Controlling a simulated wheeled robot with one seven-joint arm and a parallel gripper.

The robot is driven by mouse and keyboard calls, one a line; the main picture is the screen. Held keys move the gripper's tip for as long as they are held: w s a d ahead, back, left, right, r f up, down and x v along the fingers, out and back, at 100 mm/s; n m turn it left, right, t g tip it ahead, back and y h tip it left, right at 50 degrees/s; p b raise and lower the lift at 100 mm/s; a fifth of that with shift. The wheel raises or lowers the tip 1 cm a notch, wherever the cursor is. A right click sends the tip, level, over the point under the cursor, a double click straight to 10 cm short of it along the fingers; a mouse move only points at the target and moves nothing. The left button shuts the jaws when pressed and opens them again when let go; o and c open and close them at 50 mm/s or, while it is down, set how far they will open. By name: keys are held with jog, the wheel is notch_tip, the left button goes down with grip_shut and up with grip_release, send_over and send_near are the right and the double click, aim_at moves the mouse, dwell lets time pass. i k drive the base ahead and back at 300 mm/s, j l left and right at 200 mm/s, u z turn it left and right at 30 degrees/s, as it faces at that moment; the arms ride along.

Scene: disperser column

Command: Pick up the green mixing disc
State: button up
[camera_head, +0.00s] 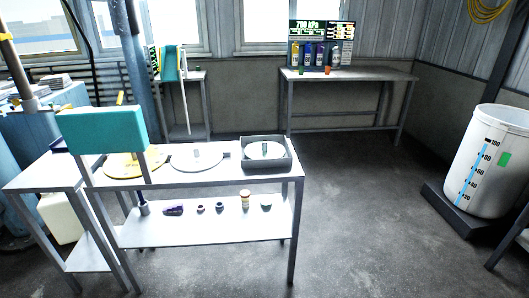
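No plainly green disc stands out in the head view. A small pale, slightly greenish round piece (266,202) lies at the right end of the lower shelf of the near table (222,179). A dark open tray (281,163) on the tabletop's right end holds a white round plate (264,151) with a small upright piece at its middle. A small green object (197,68) also shows on the far small table. All are too small to tell which is the mixing disc. My gripper is not in view.
A yellow round plate (118,166) and a white one (190,161) lie on the near table beside a teal block (103,130) on a post. A white tank (487,160) stands right. The floor between is clear.

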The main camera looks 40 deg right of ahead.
aim_at(262, 150)
jog(key=i+l+u, duration=0.25)
jog(key=i+l, duration=0.3)
jog(key=i+l+u, duration=0.3)
jog(key=i+l, duration=0.15)
jog(key=l, duration=0.2)
jog(key=i+l+u, duration=0.1)
jog(key=i+l, duration=0.15)
jog(key=i+l+u, duration=0.15)
jog(key=l, duration=0.3)
jog(key=i+l+u, duration=0.15)
jog(key=l, duration=0.25)
jog(key=i+l+u, duration=0.1)
jog(key=i+l, duration=0.15)
jog(key=l, duration=0.2)
